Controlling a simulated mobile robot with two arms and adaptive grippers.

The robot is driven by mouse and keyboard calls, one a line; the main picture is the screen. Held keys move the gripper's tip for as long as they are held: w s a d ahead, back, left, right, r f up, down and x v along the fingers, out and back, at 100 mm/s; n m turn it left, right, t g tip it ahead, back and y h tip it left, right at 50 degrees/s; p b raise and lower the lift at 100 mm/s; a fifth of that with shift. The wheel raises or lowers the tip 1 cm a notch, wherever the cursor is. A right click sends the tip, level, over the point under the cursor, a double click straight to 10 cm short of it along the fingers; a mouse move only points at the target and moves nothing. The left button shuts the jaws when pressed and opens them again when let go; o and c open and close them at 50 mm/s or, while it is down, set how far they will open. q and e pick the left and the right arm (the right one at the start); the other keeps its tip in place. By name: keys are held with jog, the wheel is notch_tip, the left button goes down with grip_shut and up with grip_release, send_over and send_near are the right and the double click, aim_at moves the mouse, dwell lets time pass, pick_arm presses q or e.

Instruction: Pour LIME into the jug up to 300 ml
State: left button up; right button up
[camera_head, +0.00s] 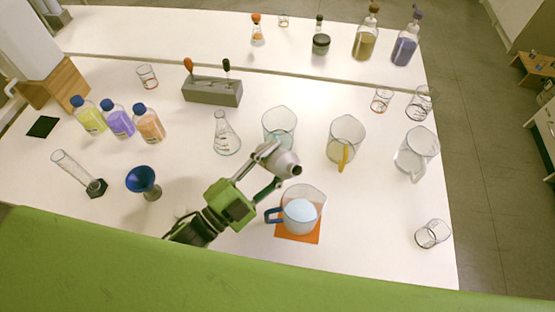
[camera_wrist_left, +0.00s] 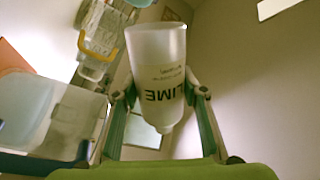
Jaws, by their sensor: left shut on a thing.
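My left gripper (camera_head: 270,167) is shut on a pale, translucent bottle (camera_head: 285,164), held above the table behind the jug on the orange mat. In the left wrist view the bottle (camera_wrist_left: 158,62) reads LIME and sits between the fingers, its narrow end toward the bottom of the picture. The clear jug with a blue handle (camera_head: 312,197) stands on the orange mat (camera_head: 284,237) and holds pale bluish-white contents. That jug shows at the left of the wrist view (camera_wrist_left: 22,110). I cannot read its level against any marks. My right gripper is not in view.
Two more jugs, one clear (camera_head: 279,122) and one yellow-handled (camera_head: 346,135), stand behind. A flask (camera_head: 225,138), blue funnel (camera_head: 143,181) and measuring cylinder (camera_head: 75,172) are left. Several blue-capped bottles stand farther left. A small beaker (camera_head: 432,234) is at front right.

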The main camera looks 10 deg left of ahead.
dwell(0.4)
pick_arm(q)
jog(key=shift+w+a+r+m, duration=0.1)
jog(key=shift+r+m, duration=0.1)
jog(key=shift+m, duration=0.4)
jog(key=shift+w+a+r+m+h, duration=0.1)
jog(key=shift+r+m+h, duration=0.3)
jog(key=shift+m, duration=0.2)
jog(key=shift+w+a+f+m+g+h+b, duration=0.1)
jog(key=shift+m+g+h+b, duration=0.1)
jog(key=shift+m, duration=0.3)
jog(key=shift+f+m+g+h+b, duration=0.1)
jog(key=shift+m+b, duration=0.1)
jog(key=shift+m, duration=0.3)
jog(key=shift+r+p, duration=0.1)
jog(key=shift+p, duration=0.2)
jog(key=shift+n, duration=0.3)
jog(key=shift+m, duration=0.4)
jog(key=shift+s+d+f+m+h, duration=0.15)
jog(key=shift+s+d+m, duration=0.05)
jog(key=shift+m, duration=0.4)
jog(key=shift+s+d+f+m+h, duration=0.15)
jog(key=shift+d+m, duration=0.05)
jog(key=shift+m, duration=0.4)
dwell(3.2)
